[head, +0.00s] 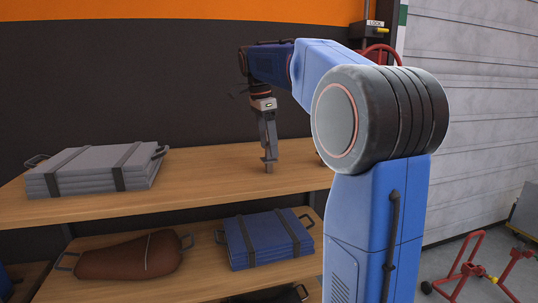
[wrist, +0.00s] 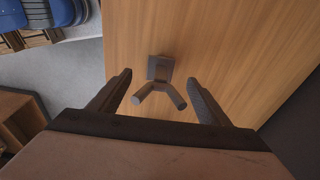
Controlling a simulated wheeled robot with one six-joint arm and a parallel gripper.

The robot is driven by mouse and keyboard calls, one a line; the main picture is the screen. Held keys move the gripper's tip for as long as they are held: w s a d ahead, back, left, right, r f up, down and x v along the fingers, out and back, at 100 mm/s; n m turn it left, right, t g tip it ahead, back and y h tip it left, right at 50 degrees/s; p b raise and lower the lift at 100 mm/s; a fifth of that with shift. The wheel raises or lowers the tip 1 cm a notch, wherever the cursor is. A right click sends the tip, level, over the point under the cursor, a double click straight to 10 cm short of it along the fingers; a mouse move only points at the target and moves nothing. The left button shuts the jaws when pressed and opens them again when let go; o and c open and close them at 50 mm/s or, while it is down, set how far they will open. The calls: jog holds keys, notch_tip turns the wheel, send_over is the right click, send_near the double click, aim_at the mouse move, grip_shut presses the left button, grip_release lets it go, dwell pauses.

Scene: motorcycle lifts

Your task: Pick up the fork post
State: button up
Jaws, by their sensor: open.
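The fork post (wrist: 160,88) is a grey metal piece with a square plate and two prongs that spread in a Y. In the wrist view it is on the wooden upper shelf (wrist: 228,55), between the fingers of my gripper (wrist: 160,82). The fingers stand apart on either side of it, with a gap visible on both sides. In the head view my gripper (head: 268,155) points down over the upper shelf, and the fork post is mostly hidden behind or below the fingers there.
A grey strapped bundle (head: 95,170) lies on the upper shelf at left. A brown bag (head: 127,258) and a blue strapped bundle (head: 265,241) are on the shelf below. The upper shelf is clear between the grey bundle and my gripper. A red stand (head: 468,268) is on the floor at right.

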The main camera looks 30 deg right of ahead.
jog(key=shift+f, duration=0.8)
jog(key=c, duration=1.1)
